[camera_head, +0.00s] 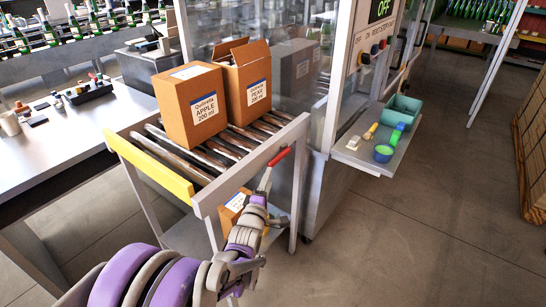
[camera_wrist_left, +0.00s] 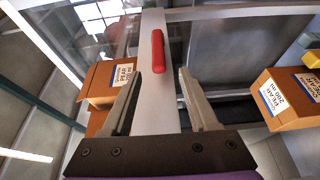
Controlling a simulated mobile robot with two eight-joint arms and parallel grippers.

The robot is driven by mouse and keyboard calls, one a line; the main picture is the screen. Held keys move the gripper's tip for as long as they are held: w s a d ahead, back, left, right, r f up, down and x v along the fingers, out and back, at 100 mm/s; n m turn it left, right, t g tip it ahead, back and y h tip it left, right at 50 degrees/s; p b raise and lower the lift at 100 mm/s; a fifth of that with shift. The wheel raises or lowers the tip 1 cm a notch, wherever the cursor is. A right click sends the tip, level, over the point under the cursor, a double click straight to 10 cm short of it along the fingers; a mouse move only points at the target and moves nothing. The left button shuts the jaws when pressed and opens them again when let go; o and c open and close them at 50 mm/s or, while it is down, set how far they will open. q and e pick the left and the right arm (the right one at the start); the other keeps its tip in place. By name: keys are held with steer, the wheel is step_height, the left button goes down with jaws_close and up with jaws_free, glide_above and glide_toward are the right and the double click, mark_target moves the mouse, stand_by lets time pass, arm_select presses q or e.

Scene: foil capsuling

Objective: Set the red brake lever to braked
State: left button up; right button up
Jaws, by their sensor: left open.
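The brake lever's red handle (camera_head: 279,157) stands at the front right corner of the roller cart, angled up to the right. In the left wrist view the red handle (camera_wrist_left: 157,50) lies ahead, between the lines of the two fingers, over a pale frame bar. My left gripper (camera_head: 264,183) is just below the handle in the head view. In the left wrist view the gripper (camera_wrist_left: 161,73) is open, its fingers apart on either side of the bar. I cannot tell whether a finger touches the lever. My right gripper is not in view.
Two cartons, apple (camera_head: 193,105) and pear (camera_head: 246,82), sit on the rollers (camera_head: 187,151). A yellow bar (camera_head: 153,171) edges the cart's left end. A machine shelf (camera_head: 367,160) with green bins stands right of the lever. Floor (camera_head: 420,240) is clear at lower right.

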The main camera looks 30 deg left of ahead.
mark_target(274, 165)
arm_select(q)
steer(key=x, duration=1)
steer(key=shift+w+a, duration=0.1)
steer(key=shift+w, duration=0.15)
steer(key=shift+c, duration=0.2)
jaws_close()
stand_by(0.9)
